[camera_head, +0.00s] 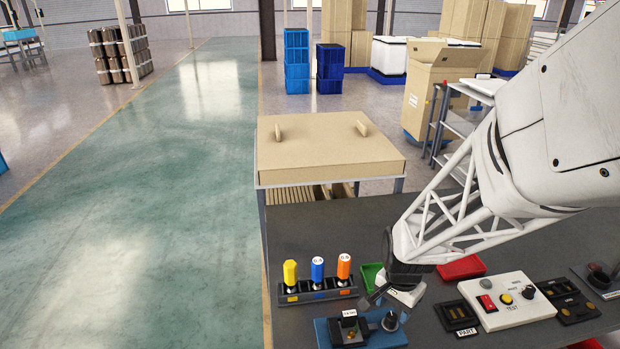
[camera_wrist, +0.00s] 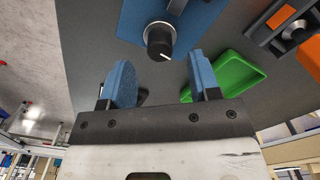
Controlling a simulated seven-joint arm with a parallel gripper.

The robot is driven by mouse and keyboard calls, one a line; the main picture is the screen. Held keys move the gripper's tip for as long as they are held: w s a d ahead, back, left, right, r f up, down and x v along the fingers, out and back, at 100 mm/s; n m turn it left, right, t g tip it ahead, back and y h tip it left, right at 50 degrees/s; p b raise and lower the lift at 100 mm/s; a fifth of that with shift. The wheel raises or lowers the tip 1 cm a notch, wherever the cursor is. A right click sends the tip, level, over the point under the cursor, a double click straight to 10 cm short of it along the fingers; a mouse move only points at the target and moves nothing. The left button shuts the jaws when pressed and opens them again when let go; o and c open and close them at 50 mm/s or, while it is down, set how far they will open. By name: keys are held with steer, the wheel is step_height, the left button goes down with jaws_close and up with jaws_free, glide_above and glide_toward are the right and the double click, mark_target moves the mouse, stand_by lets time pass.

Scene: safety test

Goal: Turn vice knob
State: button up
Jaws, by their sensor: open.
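The blue vice fixture (camera_head: 372,340) lies at the bottom centre of the head view, with a black clamp block on its left side. The round vice knob (camera_head: 390,321) is on its right side. In the wrist view the knob (camera_wrist: 160,40) is black with a white pointer line, beside the blue base (camera_wrist: 195,22). My gripper (camera_head: 376,296) is above the fixture in the head view. In the wrist view its two blue fingers (camera_wrist: 160,66) are open and empty. The knob lies just beyond the fingertips, in line with the gap, and no contact shows.
A rack with yellow, blue and orange screwdrivers (camera_head: 318,289) stands left of my gripper. A green tray (camera_wrist: 236,72) lies beside the fixture. A red tray (camera_head: 461,267) and a white test box (camera_head: 508,302) are to the right.

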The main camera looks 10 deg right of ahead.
mark_target(392, 316)
steer(key=shift+f, duration=2.45)
steer(key=shift+c, duration=0.3)
steer(key=c, duration=0.9)
steer(key=shift+o, duration=0.2)
